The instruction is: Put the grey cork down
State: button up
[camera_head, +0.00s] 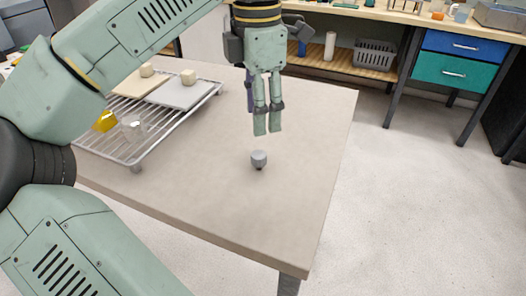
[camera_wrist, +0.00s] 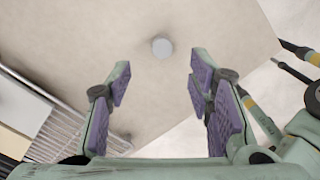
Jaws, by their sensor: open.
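The grey cork (camera_head: 259,159) stands on the beige tabletop, toward its right side in the head view. In the wrist view the cork (camera_wrist: 161,47) shows as a round grey top, ahead of the fingertips and between their lines. My gripper (camera_head: 267,128) is above and slightly behind the cork in the head view, pointing down, with nothing between its fingers. In the wrist view my gripper (camera_wrist: 158,85) has its purple-padded fingers spread wide apart. The fingers do not touch the cork.
A wire rack (camera_head: 140,152) stands left on the table (camera_head: 215,205), holding boards with pale blocks, a yellow item (camera_head: 105,121) and a clear glass item (camera_head: 132,126). The tabletop around the cork is clear. A workbench with blue and green drawers (camera_head: 455,72) stands behind.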

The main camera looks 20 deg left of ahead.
send_over(259, 154)
notch_tip(259, 154, down, 4)
jog(key=shift+a+f, duration=0.1)
jog(key=shift+a, duration=0.05)
jog(key=shift+f+p, duration=0.55)
jog(key=shift+f, duration=2.6)
jog(key=shift+c, duration=0.2)
jog(key=c, duration=1)
jog(key=shift+o, duration=0.2)
